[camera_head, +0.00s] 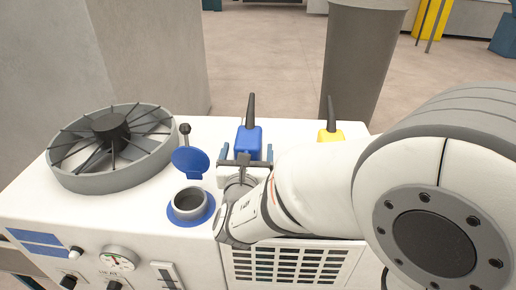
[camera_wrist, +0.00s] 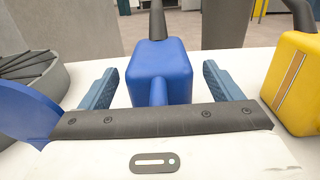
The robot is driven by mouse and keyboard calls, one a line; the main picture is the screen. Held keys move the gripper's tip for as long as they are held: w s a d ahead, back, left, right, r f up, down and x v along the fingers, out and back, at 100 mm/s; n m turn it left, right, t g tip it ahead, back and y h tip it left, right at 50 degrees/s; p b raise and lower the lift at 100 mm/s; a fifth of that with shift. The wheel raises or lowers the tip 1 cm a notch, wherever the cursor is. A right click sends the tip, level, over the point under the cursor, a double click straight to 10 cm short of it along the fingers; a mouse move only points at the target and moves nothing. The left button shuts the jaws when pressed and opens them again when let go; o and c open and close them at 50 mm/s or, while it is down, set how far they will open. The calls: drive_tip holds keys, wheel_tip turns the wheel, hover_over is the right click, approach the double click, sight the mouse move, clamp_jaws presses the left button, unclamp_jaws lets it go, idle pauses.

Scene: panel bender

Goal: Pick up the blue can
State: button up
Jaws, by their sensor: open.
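The blue can (camera_head: 249,140) has a boxy body and a dark upright spout. It stands upright on the white machine top, and in the wrist view the can (camera_wrist: 160,72) is straight ahead. My gripper (camera_wrist: 163,86) is open, with one blue finger to the left of the can and one to the right. A gap shows between the can and each finger, and nothing is held. In the head view my gripper (camera_head: 246,156) is at the near side of the can, and my wrist hides the can's lower front.
A yellow can (camera_head: 330,134) stands to the right, also in the wrist view (camera_wrist: 296,82). A round grey fan housing (camera_head: 70,182) is at the left. A filler opening (camera_head: 189,203) with a raised blue lid (camera_head: 190,162) and a black-knobbed lever (camera_head: 185,130) are left of my gripper.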

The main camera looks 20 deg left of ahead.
drive_tip(key=shift+c, duration=0.5)
drive_tip(key=c, duration=1.4)
